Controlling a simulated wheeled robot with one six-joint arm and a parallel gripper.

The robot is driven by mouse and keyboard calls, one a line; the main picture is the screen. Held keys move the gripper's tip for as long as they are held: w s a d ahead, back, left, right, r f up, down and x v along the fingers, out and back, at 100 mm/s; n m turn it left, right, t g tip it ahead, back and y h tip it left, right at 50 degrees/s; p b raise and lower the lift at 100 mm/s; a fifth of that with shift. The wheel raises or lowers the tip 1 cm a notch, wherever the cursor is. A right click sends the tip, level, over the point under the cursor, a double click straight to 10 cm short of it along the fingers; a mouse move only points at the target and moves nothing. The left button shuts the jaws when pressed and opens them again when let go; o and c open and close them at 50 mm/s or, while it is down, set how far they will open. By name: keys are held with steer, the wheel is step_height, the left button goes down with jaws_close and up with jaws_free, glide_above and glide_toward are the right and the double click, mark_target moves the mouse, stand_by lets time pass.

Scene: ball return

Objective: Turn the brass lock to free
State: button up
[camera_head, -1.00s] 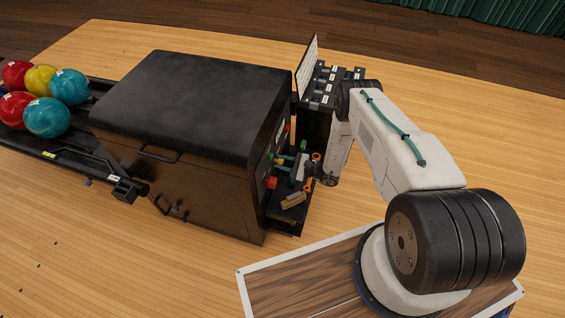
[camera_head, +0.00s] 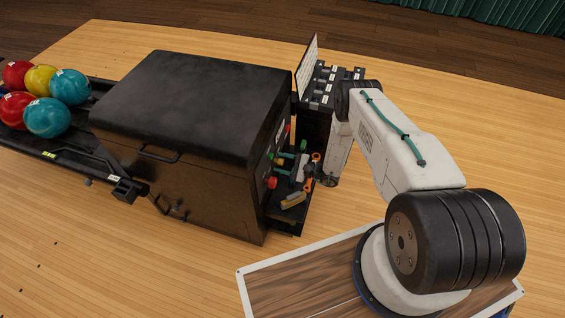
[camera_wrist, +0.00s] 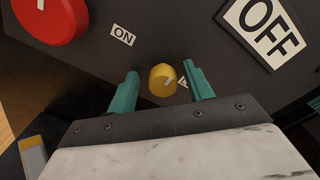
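The brass lock (camera_wrist: 163,80) is a round yellow knob with a pale slot mark on its face, set on a dark panel in the wrist view. The slot is tilted. My gripper (camera_wrist: 161,84) has two teal fingers, one on each side of the lock, with gaps between them and it. It is open and appears to hold nothing. A small label behind the right finger is mostly hidden. In the head view my gripper (camera_head: 287,163) is at the right end of the black machine; the lock cannot be made out there.
A red knob (camera_wrist: 50,18), an ON label (camera_wrist: 122,35) and a large OFF sign (camera_wrist: 263,27) are on the panel around the lock. The black machine (camera_head: 200,100) stands left of my arm. Bowling balls (camera_head: 47,117) lie on the rack at far left.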

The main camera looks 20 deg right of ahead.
steer(key=v, duration=0.7)
steer(key=shift+s+d, duration=0.25)
steer(key=shift+d, duration=0.05)
stand_by(0.5)
